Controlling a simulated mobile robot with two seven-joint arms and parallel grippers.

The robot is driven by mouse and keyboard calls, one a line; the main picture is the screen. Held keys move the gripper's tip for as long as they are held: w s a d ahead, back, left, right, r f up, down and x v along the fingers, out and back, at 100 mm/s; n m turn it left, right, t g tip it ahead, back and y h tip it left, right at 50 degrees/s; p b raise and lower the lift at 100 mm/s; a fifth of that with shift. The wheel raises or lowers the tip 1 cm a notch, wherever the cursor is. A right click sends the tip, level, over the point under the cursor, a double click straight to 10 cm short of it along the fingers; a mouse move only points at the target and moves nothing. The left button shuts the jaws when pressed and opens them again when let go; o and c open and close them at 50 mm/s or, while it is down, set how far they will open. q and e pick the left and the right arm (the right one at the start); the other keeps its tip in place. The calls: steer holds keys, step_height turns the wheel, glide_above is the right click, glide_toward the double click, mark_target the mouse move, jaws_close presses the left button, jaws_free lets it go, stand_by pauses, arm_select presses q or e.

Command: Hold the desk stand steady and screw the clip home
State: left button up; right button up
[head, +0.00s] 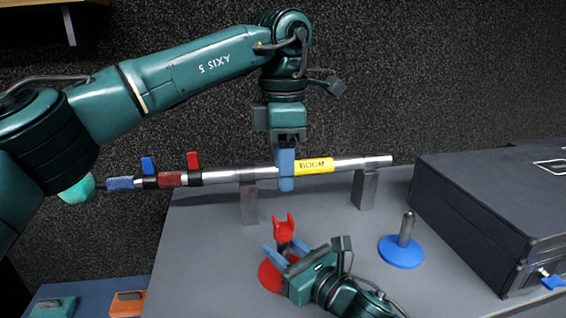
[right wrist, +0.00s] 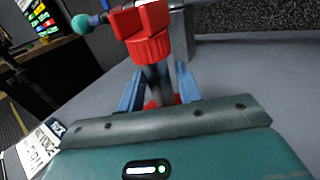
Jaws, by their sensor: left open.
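The desk stand has a round red base (head: 268,277) and a dark post (right wrist: 157,88). A red forked clip (head: 284,229) sits upright on top of the post; it also shows in the right wrist view (right wrist: 152,48). My right gripper (head: 285,250) is low beside the stand, with its blue fingers either side of the post below the clip. A little red shows between fingers and post, so it looks open. My left gripper (head: 287,184) points down over the boom pole (head: 345,165), away from the clip, open, one blue finger in front of the pole.
The pole lies on two grey supports (head: 365,190) behind the stand, with red and blue levers at its left. A blue-based stand (head: 401,252) with a bare post is to the right. A dark case (head: 490,205) fills the table's right side.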

steer(key=shift+o, duration=1.2)
steer(key=shift+s, duration=0.1)
steer(key=v, duration=1.3)
